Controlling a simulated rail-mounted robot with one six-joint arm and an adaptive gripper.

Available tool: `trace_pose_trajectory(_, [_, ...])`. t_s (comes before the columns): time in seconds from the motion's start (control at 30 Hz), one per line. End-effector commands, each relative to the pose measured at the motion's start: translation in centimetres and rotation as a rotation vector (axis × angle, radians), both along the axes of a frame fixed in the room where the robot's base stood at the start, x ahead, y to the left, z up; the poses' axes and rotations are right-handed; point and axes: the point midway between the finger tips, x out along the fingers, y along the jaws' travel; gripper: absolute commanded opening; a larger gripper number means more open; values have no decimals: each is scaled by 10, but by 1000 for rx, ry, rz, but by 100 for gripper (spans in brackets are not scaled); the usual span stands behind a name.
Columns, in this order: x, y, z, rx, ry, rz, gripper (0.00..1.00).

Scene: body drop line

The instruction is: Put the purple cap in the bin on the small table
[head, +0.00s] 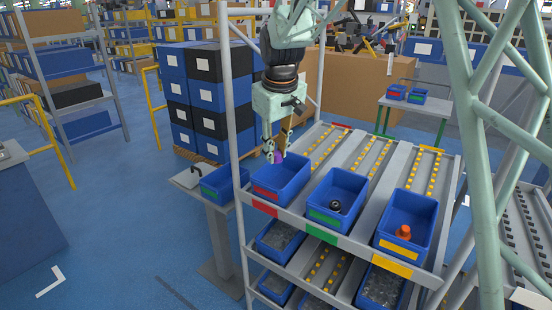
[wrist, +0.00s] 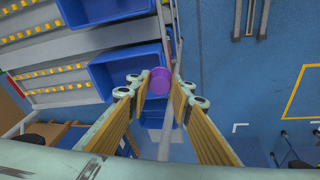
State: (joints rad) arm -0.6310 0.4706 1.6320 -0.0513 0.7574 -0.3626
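The purple cap (head: 278,157) is held between the fingertips of my gripper (head: 276,153), in the air beside the red-labelled rack bin. In the wrist view the cap (wrist: 160,81) sits between the two finger pads (wrist: 161,84), which appear to touch it on both sides. The small table (head: 186,180) stands left of the rack. On it is a blue bin with a green label (head: 210,193); its inside is only partly visible. In the wrist view a blue bin (wrist: 153,120) shows below the cap, partly hidden by the fingers.
The rack's top level holds a red-labelled bin (head: 265,193), a green-labelled bin (head: 325,216) with a dark part, and a yellow-labelled bin (head: 396,252) with an orange part. A rack post (head: 233,120) rises near my gripper. Stacked crates (head: 205,100) stand behind.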

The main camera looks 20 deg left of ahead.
Motion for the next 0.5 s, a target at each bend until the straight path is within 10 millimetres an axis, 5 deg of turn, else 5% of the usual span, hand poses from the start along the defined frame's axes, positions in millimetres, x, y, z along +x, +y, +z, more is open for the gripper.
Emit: trace_pose_trajectory(0.5, [-75,-40,46,0,-2,-253,16])
